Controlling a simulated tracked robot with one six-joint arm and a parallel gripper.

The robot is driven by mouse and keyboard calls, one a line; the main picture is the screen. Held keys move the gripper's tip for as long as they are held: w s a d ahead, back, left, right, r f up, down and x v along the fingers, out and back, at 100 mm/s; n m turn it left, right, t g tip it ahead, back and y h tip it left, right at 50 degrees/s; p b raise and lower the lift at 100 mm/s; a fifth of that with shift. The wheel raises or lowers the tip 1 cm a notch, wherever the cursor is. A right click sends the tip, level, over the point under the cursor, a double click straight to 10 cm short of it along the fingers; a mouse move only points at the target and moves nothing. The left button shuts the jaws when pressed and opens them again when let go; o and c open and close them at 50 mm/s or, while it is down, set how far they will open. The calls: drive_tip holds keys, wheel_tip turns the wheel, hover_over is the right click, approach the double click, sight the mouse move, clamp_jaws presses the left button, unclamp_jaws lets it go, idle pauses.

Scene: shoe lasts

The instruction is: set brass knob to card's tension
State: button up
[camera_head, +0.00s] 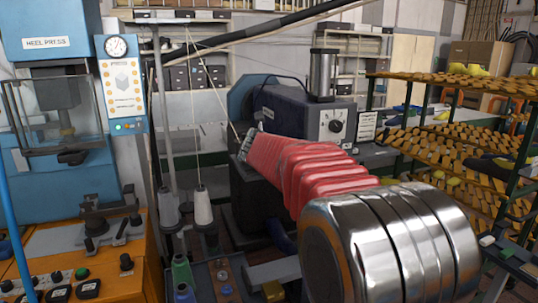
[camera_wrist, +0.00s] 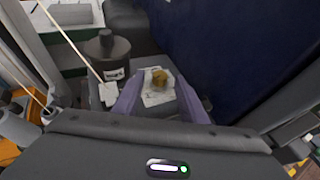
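A small brass knob (camera_wrist: 160,76) sits on a pale square plate (camera_wrist: 153,98) on a grey surface in the wrist view. I cannot make out its setting. My gripper (camera_wrist: 159,86) is open, with its two purplish fingers apart on either side of the knob's plate in the picture. Contact with the knob is not visible. In the head view my gripper (camera_head: 246,145) is at the far end of my red-sleeved arm, near the dark machine (camera_head: 285,105); the brass knob is not distinguishable there. A card (camera_head: 368,126) with unreadable print stands right of the machine.
A black dial (camera_head: 336,125) sits on the machine's pale panel. A dark cylinder (camera_wrist: 106,50) with a label stands left of the knob. Thread runs from a white cone (camera_head: 203,207). A heel press (camera_head: 60,100) is at left, racks (camera_head: 450,145) at right.

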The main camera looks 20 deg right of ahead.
drive_tip(key=v, duration=1.1)
drive_tip(key=shift+s+a, duration=0.2)
drive_tip(key=shift+s, duration=0.1)
drive_tip(key=s+a+f+m+g+y, duration=0.2)
drive_tip(key=s+a+f+m, duration=0.1)
drive_tip(key=s+f+m, duration=0.4)
drive_tip(key=s+a+f+m+g+y, duration=0.2)
drive_tip(key=s+a+f+m, duration=0.2)
drive_tip(key=s+m, duration=0.9)
drive_tip(key=s+a+f+m+g+y, duration=0.2)
drive_tip(key=s+f+m, duration=0.8)
drive_tip(key=s, duration=0.5)
drive_tip(key=shift+s+a+m, duration=0.2)
drive_tip(key=shift+a+m, duration=0.1)
drive_tip(key=shift+a, duration=0.55)
